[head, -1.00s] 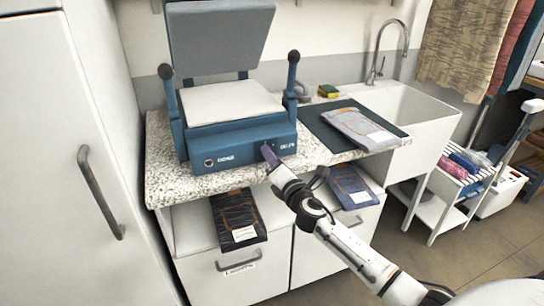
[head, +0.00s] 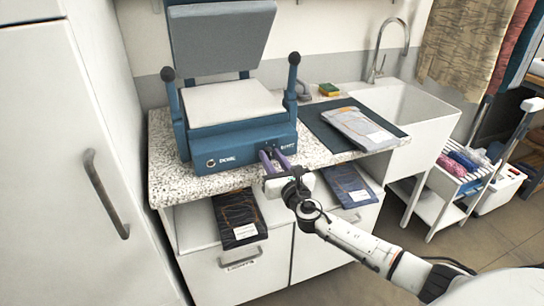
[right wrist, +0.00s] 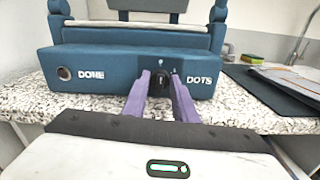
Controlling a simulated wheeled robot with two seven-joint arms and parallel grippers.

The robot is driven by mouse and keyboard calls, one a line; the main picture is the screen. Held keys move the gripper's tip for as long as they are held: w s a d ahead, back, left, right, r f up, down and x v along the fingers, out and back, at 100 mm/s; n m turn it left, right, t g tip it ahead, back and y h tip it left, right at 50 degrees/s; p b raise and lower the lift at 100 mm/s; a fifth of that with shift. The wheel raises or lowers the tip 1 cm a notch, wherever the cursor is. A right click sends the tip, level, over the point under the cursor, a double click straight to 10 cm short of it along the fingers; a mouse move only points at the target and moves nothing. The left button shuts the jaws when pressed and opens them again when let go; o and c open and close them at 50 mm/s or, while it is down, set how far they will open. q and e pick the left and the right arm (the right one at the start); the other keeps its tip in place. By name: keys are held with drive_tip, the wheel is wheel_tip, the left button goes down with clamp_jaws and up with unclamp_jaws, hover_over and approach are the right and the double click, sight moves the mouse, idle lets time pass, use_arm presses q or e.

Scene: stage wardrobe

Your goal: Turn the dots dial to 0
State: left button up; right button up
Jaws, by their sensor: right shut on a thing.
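The blue heat press (head: 238,142) stands open on the speckled counter. In the right wrist view its front panel carries a round button (right wrist: 64,73) beside the word "DONE" and a dark dial (right wrist: 160,80) beside the word "DOTS". Small white marks show above the dial; I cannot read its setting. My right gripper (head: 271,153) is at the right part of the panel. Its purple fingers (right wrist: 161,84) are shut on the dots dial, one on either side, and partly hide it. My left gripper is not in view.
The speckled counter (head: 180,186) extends around the press. A dark mat (head: 318,122) with a grey packet (head: 362,128) lies to the right, before the sink (head: 420,100). Dark packets (head: 238,217) lie on the shelf below. A tall white cabinet stands at left.

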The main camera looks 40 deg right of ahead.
drive_tip(key=shift+n, duration=0.6)
drive_tip(key=o, duration=1)
drive_tip(key=shift+o, duration=0.2)
drive_tip(key=v, duration=1)
drive_tip(key=shift+s, duration=0.15)
drive_tip(key=shift+a, duration=0.1)
